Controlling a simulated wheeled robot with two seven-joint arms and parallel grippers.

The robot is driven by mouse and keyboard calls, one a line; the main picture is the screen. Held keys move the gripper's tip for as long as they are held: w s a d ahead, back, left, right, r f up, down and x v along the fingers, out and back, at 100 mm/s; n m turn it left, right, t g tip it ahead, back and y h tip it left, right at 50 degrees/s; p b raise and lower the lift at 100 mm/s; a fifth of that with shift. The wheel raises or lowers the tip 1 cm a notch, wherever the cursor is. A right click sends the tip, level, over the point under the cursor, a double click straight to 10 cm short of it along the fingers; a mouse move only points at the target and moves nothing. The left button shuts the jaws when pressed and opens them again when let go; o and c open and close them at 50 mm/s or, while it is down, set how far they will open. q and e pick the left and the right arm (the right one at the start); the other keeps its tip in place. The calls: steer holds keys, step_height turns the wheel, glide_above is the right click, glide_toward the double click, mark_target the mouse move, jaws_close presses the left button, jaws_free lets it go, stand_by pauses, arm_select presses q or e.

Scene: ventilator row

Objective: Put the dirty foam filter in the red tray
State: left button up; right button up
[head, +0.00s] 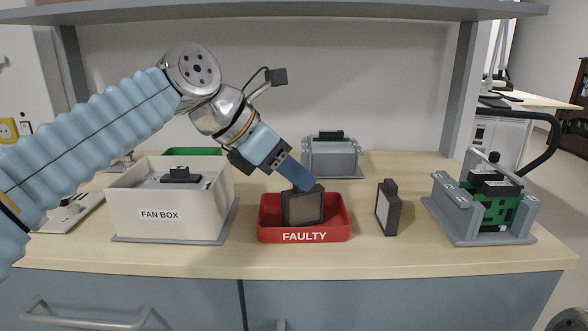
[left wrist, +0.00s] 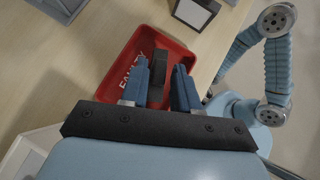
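The dirty foam filter (head: 303,209), a dark frame with a brownish-grey face, stands upright in the red tray (head: 304,236) marked FAULTY. My left gripper (head: 300,180) reaches down from the left to the filter's top. In the left wrist view, the gripper's two blue fingers (left wrist: 160,82) are apart on either side of the dark filter (left wrist: 158,62), with a visible gap on the right side. The red tray (left wrist: 118,62) lies under them. The filter's lower edge is hidden behind the tray's front wall in the head view. My right gripper is not in view.
A second filter with a pale face (head: 383,209) stands right of the tray. The white FAN BOX (head: 158,222) is to the left. A grey unit with a green board (head: 483,205) is at the right, another (head: 331,157) behind. A shelf (head: 300,11) hangs above.

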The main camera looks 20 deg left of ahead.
arm_select(q)
steer(key=shift+o, duration=1)
steer(key=shift+r, duration=0.25)
steer(key=p+v, duration=0.2)
steer(key=v, duration=1)
steer(key=shift+r, duration=0.35)
